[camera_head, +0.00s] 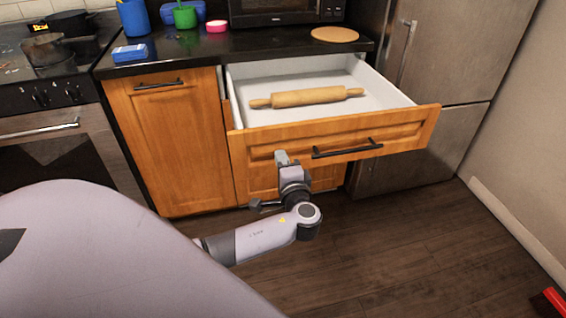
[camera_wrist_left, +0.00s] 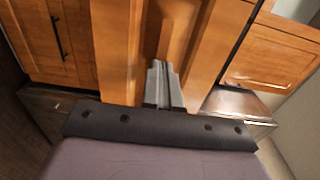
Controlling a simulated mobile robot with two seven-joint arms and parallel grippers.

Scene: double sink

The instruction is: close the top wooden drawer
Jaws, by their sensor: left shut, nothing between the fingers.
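The top wooden drawer (camera_head: 335,139) is pulled out, with a black bar handle (camera_head: 347,148) on its front. A wooden rolling pin (camera_head: 306,97) lies inside on the white drawer floor. My left gripper (camera_head: 281,157) is shut and empty, at the lower left part of the drawer front, left of the handle. I cannot tell whether its fingertips touch the wood. In the left wrist view the shut fingers (camera_wrist_left: 160,68) point at an orange wooden panel (camera_wrist_left: 160,30). My right gripper is not in view.
The black counter (camera_head: 270,40) above holds a round wooden board (camera_head: 334,34) and a microwave (camera_head: 285,10). A steel fridge (camera_head: 440,60) stands right of the drawer, an oven (camera_head: 55,140) at the left. The dark wood floor (camera_head: 420,250) in front is mostly clear.

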